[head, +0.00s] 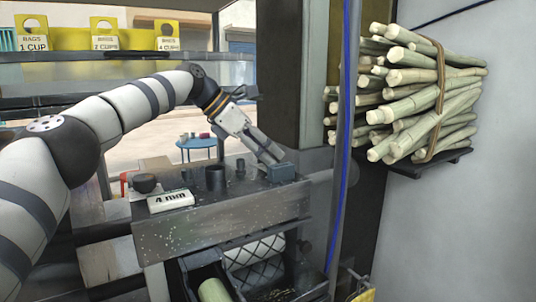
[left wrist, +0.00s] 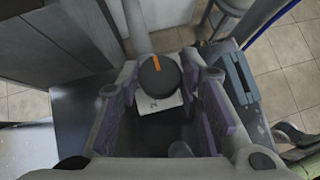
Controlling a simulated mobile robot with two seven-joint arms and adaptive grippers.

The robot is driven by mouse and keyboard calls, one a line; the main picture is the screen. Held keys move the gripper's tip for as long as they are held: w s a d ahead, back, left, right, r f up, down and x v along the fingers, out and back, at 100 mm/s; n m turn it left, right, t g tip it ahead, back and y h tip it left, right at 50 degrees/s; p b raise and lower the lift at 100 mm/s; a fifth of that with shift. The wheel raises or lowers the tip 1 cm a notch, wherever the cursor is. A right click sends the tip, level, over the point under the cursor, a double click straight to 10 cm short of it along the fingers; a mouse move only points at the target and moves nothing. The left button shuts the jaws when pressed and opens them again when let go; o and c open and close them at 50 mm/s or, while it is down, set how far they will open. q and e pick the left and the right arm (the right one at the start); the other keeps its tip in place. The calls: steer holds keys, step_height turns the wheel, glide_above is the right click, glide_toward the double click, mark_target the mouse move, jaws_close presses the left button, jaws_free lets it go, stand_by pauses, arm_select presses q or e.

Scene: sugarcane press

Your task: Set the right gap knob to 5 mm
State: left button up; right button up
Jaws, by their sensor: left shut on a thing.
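The right gap knob (left wrist: 155,78) is a dark round knob with an orange mark on its top, in the left wrist view. The mark points toward the top of that picture. A pale label with a digit too blurred to read lies under it. My left gripper (left wrist: 160,85) has a finger on each side of the knob and is shut on it. In the head view my left gripper (head: 270,157) reaches down to the right end of the press top (head: 225,196), and its fingers hide the knob. A white sign (head: 170,201) there reads "4 mm". My right gripper is not in view.
A dark rounded knob (head: 145,183) and a dark cylinder (head: 215,178) stand on the press top. A blue-grey block (head: 281,173) is close beside my left fingers. A dark post (head: 293,80) rises behind it. Bundled cane (head: 420,95) sits on a shelf at right.

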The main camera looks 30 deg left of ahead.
arm_select(q)
steer(key=shift+f+m+g+h, duration=0.25)
steer(key=shift+m+g+h, duration=0.05)
steer(key=shift+m, duration=0.3)
stand_by(0.3)
steer(key=o, duration=1.1)
steer(key=shift+r, duration=0.1)
steer(key=shift+r, duration=0.1)
